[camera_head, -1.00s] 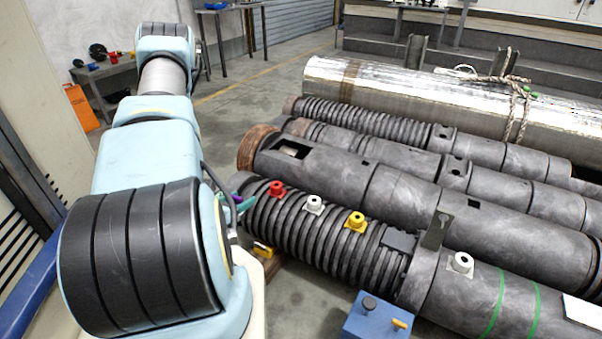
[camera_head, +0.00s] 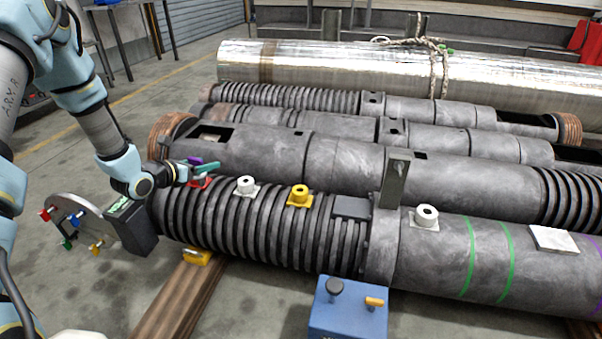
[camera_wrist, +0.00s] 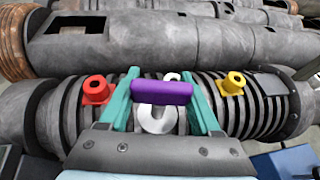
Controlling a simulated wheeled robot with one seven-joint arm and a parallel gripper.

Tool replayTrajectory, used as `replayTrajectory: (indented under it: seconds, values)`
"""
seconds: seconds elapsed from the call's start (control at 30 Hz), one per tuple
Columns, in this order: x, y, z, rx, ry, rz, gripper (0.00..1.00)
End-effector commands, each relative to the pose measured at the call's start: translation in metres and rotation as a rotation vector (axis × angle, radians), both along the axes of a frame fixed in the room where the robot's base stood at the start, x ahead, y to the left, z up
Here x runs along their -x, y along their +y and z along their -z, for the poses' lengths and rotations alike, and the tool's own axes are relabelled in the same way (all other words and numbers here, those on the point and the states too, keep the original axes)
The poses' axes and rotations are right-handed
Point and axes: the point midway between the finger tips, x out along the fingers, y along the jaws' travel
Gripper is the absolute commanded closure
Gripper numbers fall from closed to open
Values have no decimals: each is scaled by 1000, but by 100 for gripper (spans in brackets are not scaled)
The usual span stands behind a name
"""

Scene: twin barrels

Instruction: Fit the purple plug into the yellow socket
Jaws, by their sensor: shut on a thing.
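The purple plug (camera_wrist: 160,92) is held crosswise between the teal fingertips of my gripper (camera_wrist: 163,100) in the wrist view. A silver-grey rounded part (camera_wrist: 158,119) shows below the purple bar; I cannot tell whether it belongs to the plug. The yellow socket (camera_head: 299,197) sits on top of the ribbed barrel, its round opening upward. It also shows in the wrist view (camera_wrist: 232,83), right of my fingers and apart from the plug. In the head view, my gripper (camera_head: 207,169) and a bit of purple (camera_head: 203,161) are above the barrel's left part, by the red socket (camera_head: 199,182).
A white socket (camera_head: 246,186) stands between the red and yellow ones. Another white socket (camera_head: 427,216) is farther right, past an upright grey bracket (camera_head: 395,178). A blue box (camera_head: 348,307) stands in front. A disc with coloured knobs (camera_head: 80,218) is at the left.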

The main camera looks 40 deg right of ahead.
Motion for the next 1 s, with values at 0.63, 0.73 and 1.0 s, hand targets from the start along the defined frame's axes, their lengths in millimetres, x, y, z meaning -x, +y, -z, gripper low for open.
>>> replayTrajectory:
  seconds: [0.63,0.73,1.0]
  values:
    - [149,-250,6,-7,-33,335,96]
    - [155,-256,3,-8,-33,343,96]
    - [156,-257,1,-7,-33,344,96]
